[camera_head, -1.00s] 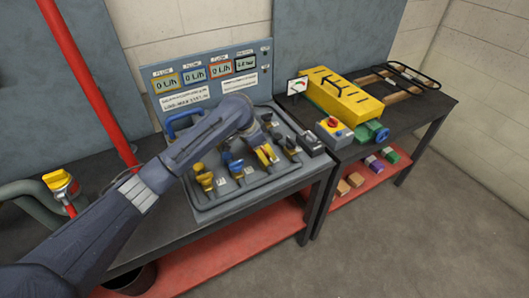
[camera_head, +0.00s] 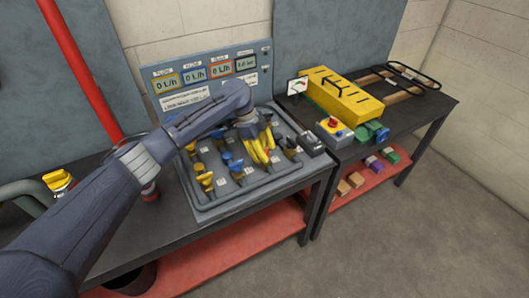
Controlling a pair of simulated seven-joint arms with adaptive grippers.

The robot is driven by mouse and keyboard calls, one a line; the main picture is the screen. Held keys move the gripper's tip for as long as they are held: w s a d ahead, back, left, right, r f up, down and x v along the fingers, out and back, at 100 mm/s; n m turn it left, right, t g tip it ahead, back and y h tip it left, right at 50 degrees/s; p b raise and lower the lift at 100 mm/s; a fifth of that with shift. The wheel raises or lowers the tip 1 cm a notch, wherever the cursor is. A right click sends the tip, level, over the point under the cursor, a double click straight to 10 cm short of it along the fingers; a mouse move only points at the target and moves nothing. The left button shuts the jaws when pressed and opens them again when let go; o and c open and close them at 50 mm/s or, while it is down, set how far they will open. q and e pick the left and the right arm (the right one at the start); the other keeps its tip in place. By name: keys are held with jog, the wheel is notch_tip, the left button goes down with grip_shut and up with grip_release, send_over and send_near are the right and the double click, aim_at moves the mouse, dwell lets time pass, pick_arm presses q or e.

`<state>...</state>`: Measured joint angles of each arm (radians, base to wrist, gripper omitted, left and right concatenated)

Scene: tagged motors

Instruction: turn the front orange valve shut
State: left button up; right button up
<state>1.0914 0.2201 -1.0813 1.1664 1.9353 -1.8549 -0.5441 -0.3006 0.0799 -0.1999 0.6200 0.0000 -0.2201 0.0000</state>
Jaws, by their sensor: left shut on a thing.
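The valve panel (camera_head: 225,203) lies on the workbench, with a front row of valves. A yellow-handled valve (camera_head: 205,179) is at the left of that row, a blue-handled valve (camera_head: 234,164) beside it, and a dark valve (camera_head: 291,153) at the right. My left gripper (camera_head: 262,153) reaches down between the blue and dark valves, at the front orange valve's place. Its yellow fingers are shut on that valve and largely hide it, so its handle angle cannot be read. My right gripper is not in view.
The upright display board (camera_head: 198,98) behind the valves has several readouts. A grey box with a red button (camera_head: 334,124), a yellow case (camera_head: 345,95) and a green part with a blue knob (camera_head: 372,133) stand on the right bench. A red pipe (camera_head: 80,75) rises at left.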

pick_arm(q)
jog(key=m, duration=0.1)
jog(key=m+g, duration=0.1)
jog(key=m, duration=0.2)
jog(key=shift+d+r+m+g+y, duration=0.15)
jog(key=shift+d+m+g+y, duration=0.15)
jog(key=shift+d+y, duration=0.1)
jog(key=shift+s+a+m+g+y, duration=0.1)
jog(key=shift+m+g+y, duration=0.35)
jog(key=shift+m, duration=1.35)
jog(key=o, duration=1.3)
jog(key=shift+a, duration=0.15)
jog(key=v, duration=1.1)
jog(key=shift+r, duration=0.45)
